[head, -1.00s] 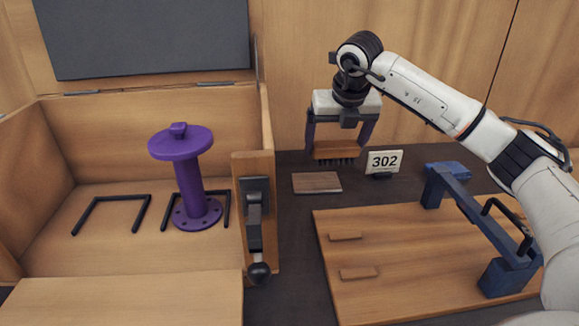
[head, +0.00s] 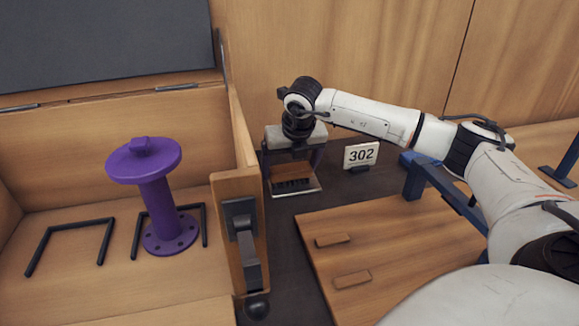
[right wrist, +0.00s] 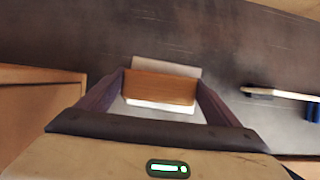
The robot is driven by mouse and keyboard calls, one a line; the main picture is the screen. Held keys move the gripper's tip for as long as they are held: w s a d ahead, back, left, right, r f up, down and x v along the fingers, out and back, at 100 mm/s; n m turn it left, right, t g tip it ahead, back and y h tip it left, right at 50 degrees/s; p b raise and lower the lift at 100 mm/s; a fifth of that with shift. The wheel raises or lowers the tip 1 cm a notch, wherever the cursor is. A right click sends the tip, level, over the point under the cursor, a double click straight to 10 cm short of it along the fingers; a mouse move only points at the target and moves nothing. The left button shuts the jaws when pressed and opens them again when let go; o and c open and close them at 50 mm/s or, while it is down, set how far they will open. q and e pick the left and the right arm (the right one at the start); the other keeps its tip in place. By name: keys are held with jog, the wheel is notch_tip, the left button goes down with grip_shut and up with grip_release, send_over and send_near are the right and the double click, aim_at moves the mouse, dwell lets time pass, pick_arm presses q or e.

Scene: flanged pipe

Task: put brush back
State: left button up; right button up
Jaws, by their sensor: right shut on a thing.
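The brush (head: 292,172) has a wooden block with dark bristles pointing down. My right gripper (head: 293,166) is shut on the block, one finger at each end. In the right wrist view the block (right wrist: 160,86) spans the space between the fingers. A small flat pad with a pale rim (head: 297,192) lies below the brush on the dark table, and its pale edge shows past the block in the right wrist view (right wrist: 166,66). The bristles are at or just above the pad; I cannot tell if they touch. My left gripper is out of view.
A 302 sign (head: 361,155) stands right of the brush. An open wooden box (head: 224,243) with a purple flanged pipe (head: 157,205) stands to the left, its lever close by. A wooden board (head: 345,245) and blue frame (head: 440,185) are to the right.

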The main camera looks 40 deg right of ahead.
jog(key=shift+f, duration=0.25)
jog(key=o, duration=0.9)
jog(key=shift+r, duration=0.1)
jog(key=shift+r, duration=0.25)
jog(key=v, duration=1.1)
jog(key=shift+r+b, duration=0.4)
jog(key=shift+s, duration=0.15)
